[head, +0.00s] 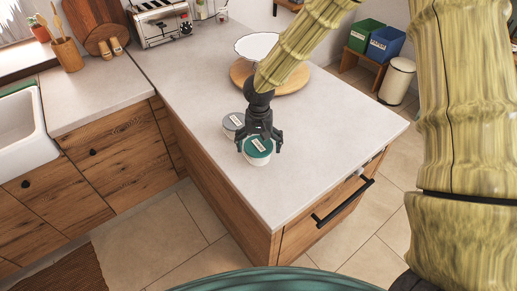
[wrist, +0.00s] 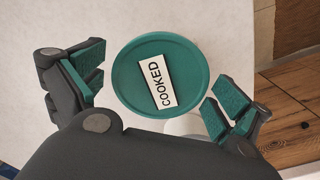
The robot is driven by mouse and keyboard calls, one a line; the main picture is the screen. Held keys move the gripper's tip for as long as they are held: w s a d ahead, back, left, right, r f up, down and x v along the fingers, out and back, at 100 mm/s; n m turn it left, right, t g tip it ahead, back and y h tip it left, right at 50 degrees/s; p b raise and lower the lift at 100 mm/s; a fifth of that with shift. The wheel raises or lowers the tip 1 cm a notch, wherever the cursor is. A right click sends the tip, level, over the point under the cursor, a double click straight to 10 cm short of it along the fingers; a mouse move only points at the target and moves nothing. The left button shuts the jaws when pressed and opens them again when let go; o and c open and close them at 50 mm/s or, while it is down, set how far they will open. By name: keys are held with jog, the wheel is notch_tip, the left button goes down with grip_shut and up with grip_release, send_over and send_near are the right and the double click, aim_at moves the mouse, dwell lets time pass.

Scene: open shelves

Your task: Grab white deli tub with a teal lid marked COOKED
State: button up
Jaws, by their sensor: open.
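The white deli tub with a teal lid (head: 258,147) stands upright on the pale countertop, near its front left edge. In the wrist view its round teal lid (wrist: 188,62) carries a white label reading COOKED, and a little of the white side shows below the lid. My gripper (head: 260,143) is over the tub, pointing down, with its fingers spread to either side of the lid. In the wrist view my gripper (wrist: 155,90) is open, with a gap between each finger pad and the lid. I cannot tell how far down the fingers reach.
A second tub with a grey lid (head: 232,122) stands close behind and left of the teal one. A round wooden board (head: 292,82) with a white bowl (head: 257,46) lies farther back. The counter (head: 340,125) to the right is clear.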

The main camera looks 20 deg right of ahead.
jog(key=shift+f, duration=0.2)
jog(key=c, duration=1)
jog(key=shift+r, duration=0.1)
jog(key=shift+c, duration=0.2)
